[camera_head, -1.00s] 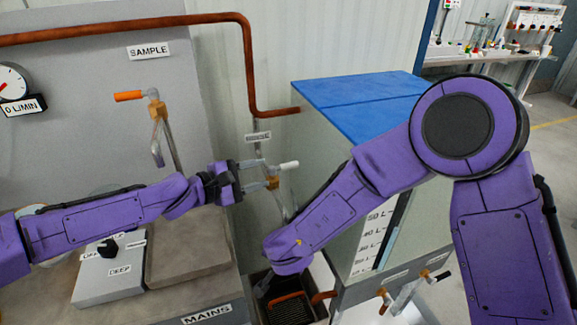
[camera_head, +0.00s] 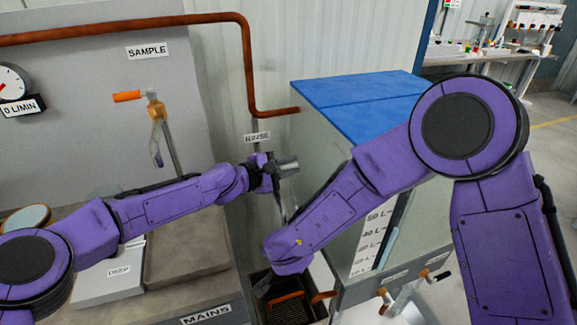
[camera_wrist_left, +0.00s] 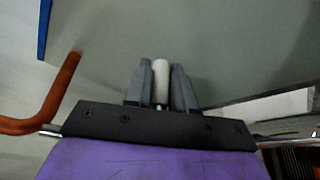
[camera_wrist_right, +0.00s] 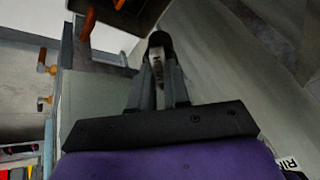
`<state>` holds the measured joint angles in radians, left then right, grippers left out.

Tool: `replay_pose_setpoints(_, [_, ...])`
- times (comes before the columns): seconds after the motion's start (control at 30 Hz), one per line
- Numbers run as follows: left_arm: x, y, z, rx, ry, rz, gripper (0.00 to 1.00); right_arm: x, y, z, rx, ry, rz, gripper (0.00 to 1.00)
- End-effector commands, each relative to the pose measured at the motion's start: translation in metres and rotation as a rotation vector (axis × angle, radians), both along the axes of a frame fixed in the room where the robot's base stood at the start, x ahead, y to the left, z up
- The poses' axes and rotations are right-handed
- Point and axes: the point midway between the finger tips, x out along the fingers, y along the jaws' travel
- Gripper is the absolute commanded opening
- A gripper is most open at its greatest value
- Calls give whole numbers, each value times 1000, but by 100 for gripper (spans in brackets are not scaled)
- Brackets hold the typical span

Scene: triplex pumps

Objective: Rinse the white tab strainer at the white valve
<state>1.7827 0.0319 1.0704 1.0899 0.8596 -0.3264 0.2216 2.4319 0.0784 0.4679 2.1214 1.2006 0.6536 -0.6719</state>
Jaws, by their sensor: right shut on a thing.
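The white valve's handle (camera_wrist_left: 160,80) shows in the left wrist view between the fingers of my left gripper (camera_wrist_left: 161,88). The fingers are either side of it, with narrow gaps. In the head view my left gripper (camera_head: 284,167) covers most of the valve, below the RINSE label (camera_head: 257,137). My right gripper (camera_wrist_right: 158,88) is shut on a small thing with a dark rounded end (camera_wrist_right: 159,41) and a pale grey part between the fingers. I take it for the strainer, but its white tab cannot be made out. In the head view my right forearm mostly hides this gripper, low beside the basin.
A dark basin with a grate (camera_head: 292,310) lies below my right forearm. A blue-topped tank (camera_head: 360,92) stands close on the right. A copper pipe (camera_head: 247,70) runs down the wall. The orange-handled sample valve (camera_head: 155,110) is at left.

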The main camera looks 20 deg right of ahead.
Motion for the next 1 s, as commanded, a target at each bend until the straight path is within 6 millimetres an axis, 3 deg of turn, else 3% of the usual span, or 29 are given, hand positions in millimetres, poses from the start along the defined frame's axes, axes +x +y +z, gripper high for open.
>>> replay_pose_setpoints(0.2, [1, 0, 0, -3, 1, 27, 0, 0, 0, 0, 0, 0, 0, 0])
replay_pose_setpoints(0.6, [11, 1, -2, 0, 3, 269, 0, 0, 0, 0, 0, 0, 0, 0])
replay_pose_setpoints(0.97, [13, 2, 0, 1, 0, 298, 0, 0, 0, 0, 0, 0, 0, 0])
replay_pose_setpoints(1.0, [13, 2, 0, 1, 0, 297, 27, 0, 0, 0, 0, 0, 0, 0])
